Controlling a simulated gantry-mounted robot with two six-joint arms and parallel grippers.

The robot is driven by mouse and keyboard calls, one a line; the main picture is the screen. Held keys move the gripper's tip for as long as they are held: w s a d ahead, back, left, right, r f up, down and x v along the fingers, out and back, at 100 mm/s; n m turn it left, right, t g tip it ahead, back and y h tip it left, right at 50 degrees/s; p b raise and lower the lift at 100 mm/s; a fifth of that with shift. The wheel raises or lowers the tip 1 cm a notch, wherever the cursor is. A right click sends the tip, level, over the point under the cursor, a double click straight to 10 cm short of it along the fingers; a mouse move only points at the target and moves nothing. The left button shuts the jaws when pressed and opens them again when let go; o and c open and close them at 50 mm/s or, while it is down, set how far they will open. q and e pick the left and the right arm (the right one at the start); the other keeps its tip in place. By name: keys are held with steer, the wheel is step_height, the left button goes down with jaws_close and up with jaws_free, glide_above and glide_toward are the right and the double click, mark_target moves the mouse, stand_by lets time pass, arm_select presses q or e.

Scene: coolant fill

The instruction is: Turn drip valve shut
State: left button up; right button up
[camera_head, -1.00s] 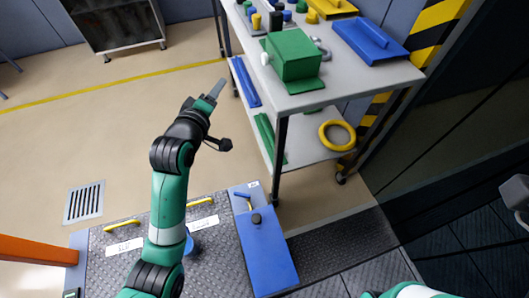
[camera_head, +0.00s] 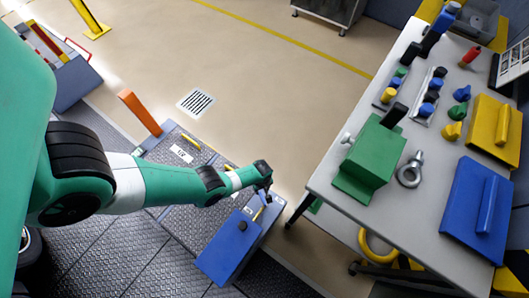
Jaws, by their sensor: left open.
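A blue tank (camera_head: 224,258) stands on the dark tread-plate platform. It has a black cap (camera_head: 243,226) on top and a small yellow lever (camera_head: 257,214) at its far end. The lever looks like the drip valve's handle, but I cannot tell for sure. My left gripper (camera_head: 266,191) is open, at the end of the arm coming in from the left. It is just above and beyond the lever and partly covers that end of the tank. I cannot tell whether it touches the lever. My right gripper is not in view.
A grey cart (camera_head: 412,243) stands to the right, bearing a green box (camera_head: 370,158), an eye bolt (camera_head: 410,170), and blue (camera_head: 466,225) and yellow (camera_head: 488,140) handled plates. The floor around the drain (camera_head: 196,103) is clear.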

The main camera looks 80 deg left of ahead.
mark_target(262, 196)
arm_select(q)
step_height(262, 196, down, 11)
steer(key=b, duration=0.9)
steer(key=shift+s+f+b, duration=0.15)
steer(key=shift+b, duration=0.15)
jaws_close()
